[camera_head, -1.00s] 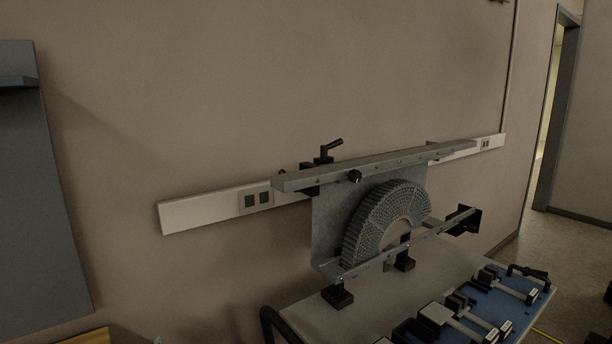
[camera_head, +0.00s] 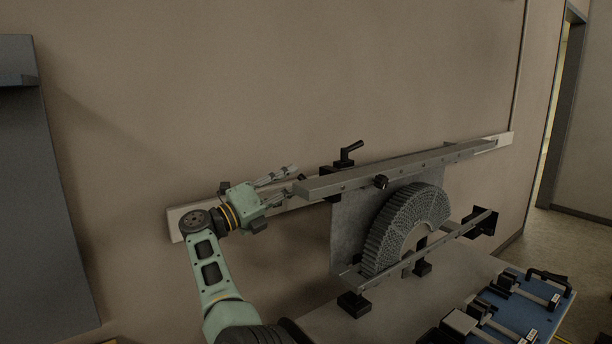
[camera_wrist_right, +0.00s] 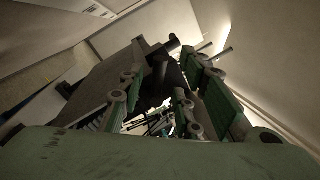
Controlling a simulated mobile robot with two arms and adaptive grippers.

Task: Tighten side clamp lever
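A black clamp lever (camera_head: 350,152) stands above the left part of the fixture's grey top rail (camera_head: 400,172), its handle angled up to the right. A grey lattice half-ring (camera_head: 405,228) stands below, in front of a grey plate (camera_head: 347,235). My right gripper (camera_head: 296,179) is left of the rail's left end, pointing right, fingers apart and empty, short of the lever in the picture. In the right wrist view, a black handle-like part (camera_wrist_right: 160,58) shows beyond the spread fingers. My left gripper is not in view.
A white wall trunking (camera_head: 182,220) runs behind the fixture. The fixture stands on a grey table (camera_head: 400,300). A blue tray (camera_head: 562,300) with black and silver clamp parts is at the lower right. A dark panel (camera_head: 40,200) is at the far left.

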